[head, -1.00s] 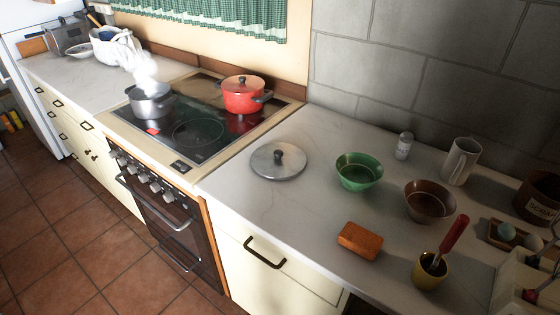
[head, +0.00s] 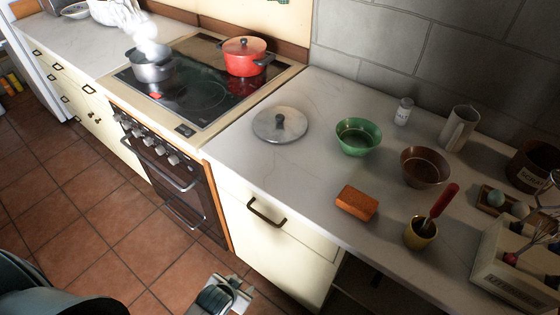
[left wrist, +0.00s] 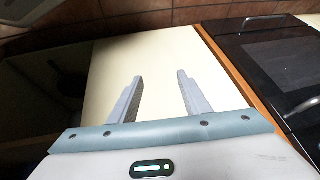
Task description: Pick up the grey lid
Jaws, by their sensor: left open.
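My left gripper (head: 232,289) is low at the bottom of the head view, over the floor in front of the cabinet. It is well below and apart from the lid. In the left wrist view its two fingers (left wrist: 160,88) are spread with nothing between them, facing the cream cabinet front (left wrist: 160,55). The lid does not show there. My right gripper is out of view.
A green bowl (head: 358,145) stands right of the lid, with an orange-brown block (head: 357,203) nearer the front edge. A steaming pot (head: 152,70) and a red pot (head: 245,62) are on the hob. A drawer handle (head: 266,213) sticks out below the counter.

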